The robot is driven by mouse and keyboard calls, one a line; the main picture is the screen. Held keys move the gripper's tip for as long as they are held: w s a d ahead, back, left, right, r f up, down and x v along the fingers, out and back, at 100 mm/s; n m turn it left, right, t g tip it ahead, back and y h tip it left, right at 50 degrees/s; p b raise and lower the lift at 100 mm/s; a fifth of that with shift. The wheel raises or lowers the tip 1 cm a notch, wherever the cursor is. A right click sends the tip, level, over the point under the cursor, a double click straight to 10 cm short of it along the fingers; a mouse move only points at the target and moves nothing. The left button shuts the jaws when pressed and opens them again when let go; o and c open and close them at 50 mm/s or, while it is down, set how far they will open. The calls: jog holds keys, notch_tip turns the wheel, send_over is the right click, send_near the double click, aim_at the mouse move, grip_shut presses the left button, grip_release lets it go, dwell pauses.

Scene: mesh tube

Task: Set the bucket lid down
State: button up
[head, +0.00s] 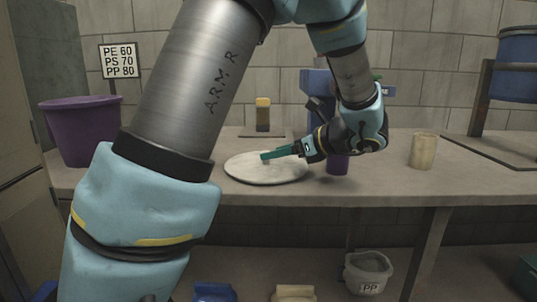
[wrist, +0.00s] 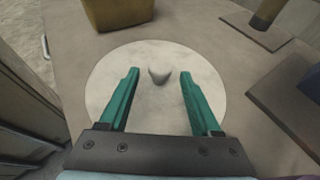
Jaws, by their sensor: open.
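The bucket lid (head: 262,176) is a pale round disc lying flat on the table, and it also shows in the wrist view (wrist: 160,112). A small pale knob (wrist: 158,76) stands at its middle. My gripper (head: 266,156) is low over the lid, coming from the right in the head view. In the wrist view its green fingers (wrist: 160,73) are apart, one on each side of the knob, with a gap on both sides. The lid's left edge is close to my arm in the head view.
A purple bucket (head: 82,132) stands at the table's left. An ochre container (wrist: 118,12) is beside the lid in the wrist view.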

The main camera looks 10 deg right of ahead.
jog(key=v, duration=0.8)
jog(key=shift+r+p, duration=0.1)
jog(key=shift+p, duration=0.2)
jog(key=shift+d, duration=0.1)
